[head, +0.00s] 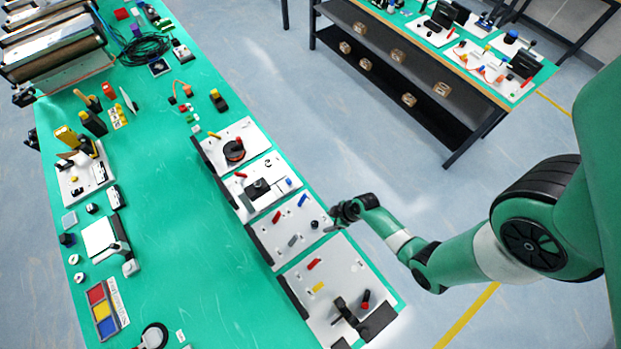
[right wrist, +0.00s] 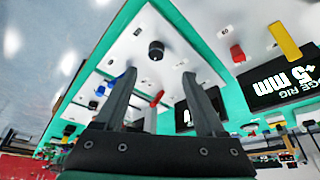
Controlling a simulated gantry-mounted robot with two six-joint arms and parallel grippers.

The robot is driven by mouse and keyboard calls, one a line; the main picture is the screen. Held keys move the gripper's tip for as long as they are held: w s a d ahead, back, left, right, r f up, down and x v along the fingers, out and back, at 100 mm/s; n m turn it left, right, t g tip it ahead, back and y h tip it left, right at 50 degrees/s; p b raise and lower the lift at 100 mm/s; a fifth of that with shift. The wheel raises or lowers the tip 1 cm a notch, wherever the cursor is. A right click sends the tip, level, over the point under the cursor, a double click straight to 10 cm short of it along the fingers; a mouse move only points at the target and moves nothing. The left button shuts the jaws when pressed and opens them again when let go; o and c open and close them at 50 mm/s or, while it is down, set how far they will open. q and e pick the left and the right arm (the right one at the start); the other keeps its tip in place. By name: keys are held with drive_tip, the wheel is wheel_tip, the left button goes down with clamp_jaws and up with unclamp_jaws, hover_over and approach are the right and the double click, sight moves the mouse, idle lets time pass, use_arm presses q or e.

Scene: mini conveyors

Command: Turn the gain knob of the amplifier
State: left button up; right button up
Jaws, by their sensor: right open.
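A white panel (head: 283,222) with a small round black knob (head: 314,224) is third in the row of panels along the green table's right edge. In the right wrist view the black knob (right wrist: 156,50) stands on a white surface, beyond the fingertips and roughly between them. No readable label confirms that this is the amplifier's gain knob. My right gripper (head: 331,222) is just right of the knob, at the panel's edge. In the right wrist view its two fingers (right wrist: 159,75) are apart with nothing between them. My left gripper is out of view.
The panel also bears a blue piece (head: 303,200) and a grey piece (head: 293,240). A panel with red, yellow and black parts (head: 313,264) lies nearer. The middle of the green table (head: 180,210) is mostly clear. A second table (head: 463,88) stands beyond an open floor.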

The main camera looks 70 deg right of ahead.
drive_tip(key=b, duration=0.6)
hover_over(315, 224)
drive_tip(key=s, duration=0.3)
wheel_tip(315, 224, down, 6)
drive_tip(key=shift+w+r, duration=0.1)
drive_tip(key=b+x, duration=0.2)
drive_tip(key=x, duration=0.3)
drive_tip(key=shift+w+d, duration=0.1)
drive_tip(key=shift+w, duration=0.1)
drive_tip(key=shift+c, duration=0.4)
clamp_jaws()
